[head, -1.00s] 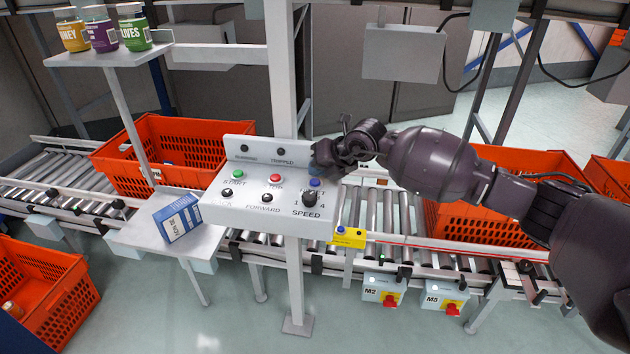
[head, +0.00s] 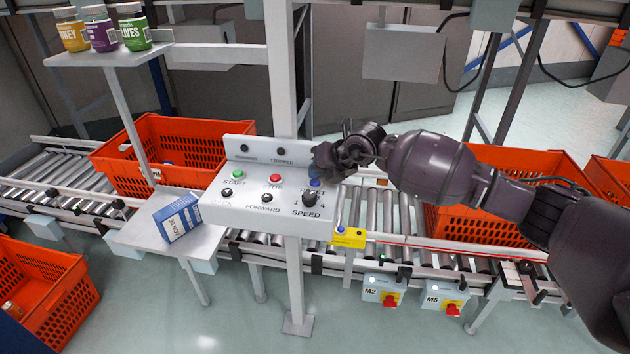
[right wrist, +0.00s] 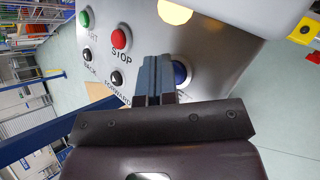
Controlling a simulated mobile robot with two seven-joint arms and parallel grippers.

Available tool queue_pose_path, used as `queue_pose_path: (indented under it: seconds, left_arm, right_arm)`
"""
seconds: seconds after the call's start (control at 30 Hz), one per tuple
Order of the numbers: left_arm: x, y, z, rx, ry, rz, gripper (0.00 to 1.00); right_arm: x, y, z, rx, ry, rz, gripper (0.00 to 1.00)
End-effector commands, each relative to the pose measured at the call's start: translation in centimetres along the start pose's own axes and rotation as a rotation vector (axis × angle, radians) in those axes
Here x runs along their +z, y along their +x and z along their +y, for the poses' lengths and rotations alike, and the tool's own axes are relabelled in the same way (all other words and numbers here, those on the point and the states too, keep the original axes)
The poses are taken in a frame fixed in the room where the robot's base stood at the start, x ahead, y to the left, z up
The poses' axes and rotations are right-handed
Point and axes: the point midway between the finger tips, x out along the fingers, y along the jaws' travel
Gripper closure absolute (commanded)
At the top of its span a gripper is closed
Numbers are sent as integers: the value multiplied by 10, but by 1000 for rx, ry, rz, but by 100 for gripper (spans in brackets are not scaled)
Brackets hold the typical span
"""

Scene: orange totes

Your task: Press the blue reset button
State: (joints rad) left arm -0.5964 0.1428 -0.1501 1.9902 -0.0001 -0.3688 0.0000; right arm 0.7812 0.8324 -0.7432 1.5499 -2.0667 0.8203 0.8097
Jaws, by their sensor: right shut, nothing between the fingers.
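The blue reset button (head: 315,183) sits at the upper right of the grey control panel (head: 240,207), with the label below it partly readable. My right gripper (head: 318,165) is shut and empty, just above and behind the blue button in the head view. In the right wrist view the shut fingers (right wrist: 153,80) point at the panel, and the blue button (right wrist: 180,73) shows just right of them, partly hidden. I cannot tell whether the fingertips touch it. My left gripper is not in view.
Close to the blue button are the red stop button (head: 275,178), green start button (head: 238,174) and black speed knob (head: 309,199). A blue box (head: 178,219) lies on a side shelf. Orange totes (head: 185,135) stand on the roller conveyor behind. Jars stand on a high shelf.

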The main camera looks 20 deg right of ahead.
Motion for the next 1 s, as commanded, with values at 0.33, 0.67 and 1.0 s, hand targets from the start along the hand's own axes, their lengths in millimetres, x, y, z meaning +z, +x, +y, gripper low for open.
queue_pose_path:
  seconds: [0.33, 0.67, 1.0]
  left_arm:
    - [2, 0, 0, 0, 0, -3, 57]
    - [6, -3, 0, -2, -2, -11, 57]
    - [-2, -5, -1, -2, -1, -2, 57]
  right_arm:
    - [-2, 3, -2, 0, 1, 1, 100]
    - [-3, 4, -3, -1, 1, 1, 100]
    - [1, -2, 1, -1, 0, 1, 100]
